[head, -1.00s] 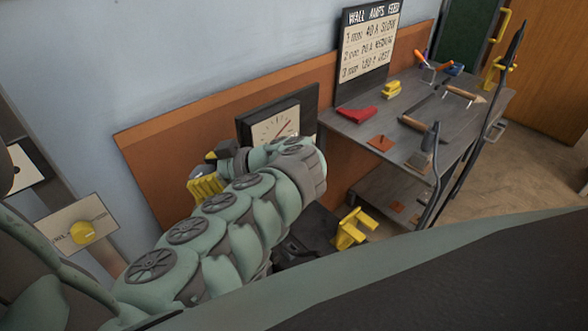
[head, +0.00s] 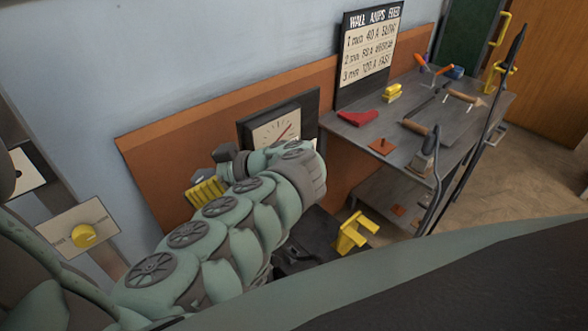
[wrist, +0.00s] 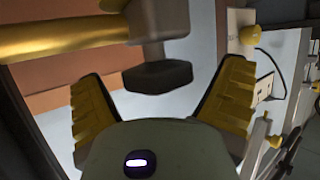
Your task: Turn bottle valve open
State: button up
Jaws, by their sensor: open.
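In the wrist view, a dark grey valve knob (wrist: 158,76) sits on a grey valve body (wrist: 158,22). A yellow cylindrical part (wrist: 65,38), seemingly of the bottle, runs from that body to the left edge. My gripper (wrist: 164,72) is open, with one yellow finger on each side of the knob. Gaps show between the knob and both fingers. I cannot tell how deep the knob sits between them. In the head view, yellow finger pads of my gripper (head: 207,191) show left of my arm. My arm hides much of that area, and I cannot make out the bottle there.
A dial gauge (head: 278,132) stands behind my arm against the orange wall band. A grey workbench (head: 400,140) with tools and a red item (head: 358,118) is at the right. A yellow bracket (head: 352,234) sits low beside my arm.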

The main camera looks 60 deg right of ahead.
jog(key=shift+s, duration=0.15)
jog(key=shift+s+f+m+h+p, duration=0.15)
jog(key=shift+m+h+p, duration=0.25)
jog(key=shift+p, duration=0.65)
jog(key=shift+r+m+t+h+p, duration=0.3)
jog(key=shift+m+h+p, duration=0.2)
jog(key=shift+p, duration=0.75)
